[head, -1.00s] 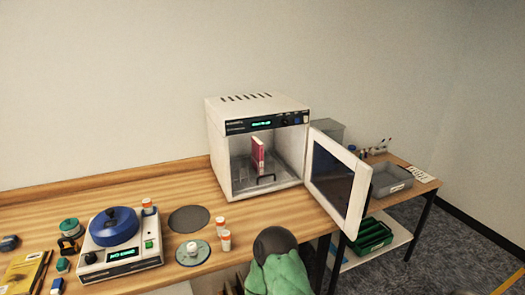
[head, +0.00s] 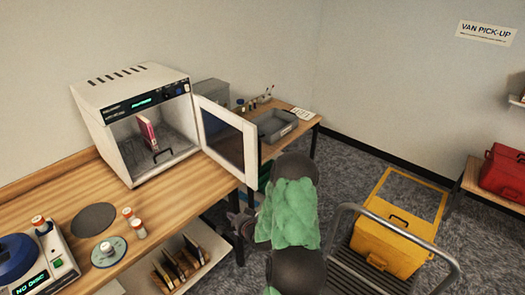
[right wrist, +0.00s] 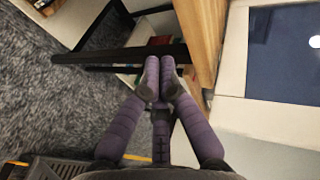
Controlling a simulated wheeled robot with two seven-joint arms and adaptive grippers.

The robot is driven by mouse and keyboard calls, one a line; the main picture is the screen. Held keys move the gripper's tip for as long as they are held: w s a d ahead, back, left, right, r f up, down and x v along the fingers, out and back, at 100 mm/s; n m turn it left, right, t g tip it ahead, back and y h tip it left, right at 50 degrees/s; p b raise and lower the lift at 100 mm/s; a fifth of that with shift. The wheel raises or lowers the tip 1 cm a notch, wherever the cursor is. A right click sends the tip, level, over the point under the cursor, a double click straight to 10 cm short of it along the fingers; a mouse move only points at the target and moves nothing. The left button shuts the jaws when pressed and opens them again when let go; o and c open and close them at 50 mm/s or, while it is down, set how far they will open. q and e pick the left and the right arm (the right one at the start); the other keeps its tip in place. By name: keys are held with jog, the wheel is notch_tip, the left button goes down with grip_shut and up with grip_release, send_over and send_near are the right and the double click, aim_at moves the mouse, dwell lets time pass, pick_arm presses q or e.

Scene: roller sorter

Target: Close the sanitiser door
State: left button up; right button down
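The sanitiser (head: 135,105) is a white box on the wooden bench with its front open. A pink-red book stands on the rack inside. Its door (head: 250,165), a white frame with a dark window, stands wide open to the right. The door also fills the right of the right wrist view (right wrist: 233,50). My right gripper (right wrist: 160,66) has purple fingers, with tips together and nothing seen between them. It is beside the door, apart from it in that view. In the head view the right gripper (head: 240,222) is low by the bench's end, partly hidden by my arm. My left gripper is out of view.
A side table holds a grey tray (head: 278,126). A yellow case (head: 392,243) sits on a railed cart at right, and a red case (head: 505,172) stands beyond. Small bottles (head: 135,226) and a disc machine (head: 45,262) are on the bench. Carpet is free between.

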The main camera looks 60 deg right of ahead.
jog(key=s+d+r+m+t+h+p, duration=0.1)
jog(key=s+d+r+m+h+p, duration=0.15)
jog(key=s+d+r, duration=0.6)
jog(key=s+d+r+m+t+h+p, duration=0.1)
jog(key=s+d+r+m+t+h, duration=0.15)
jog(key=s+d+r, duration=0.6)
jog(key=w+r+b, duration=0.2)
jog(key=w+r, duration=0.1)
jog(key=w, duration=0.9)
jog(key=shift+w+g+b, duration=0.25)
jog(key=shift+g+b, duration=0.1)
jog(key=shift+b, duration=0.05)
jog(key=shift+a, duration=0.1)
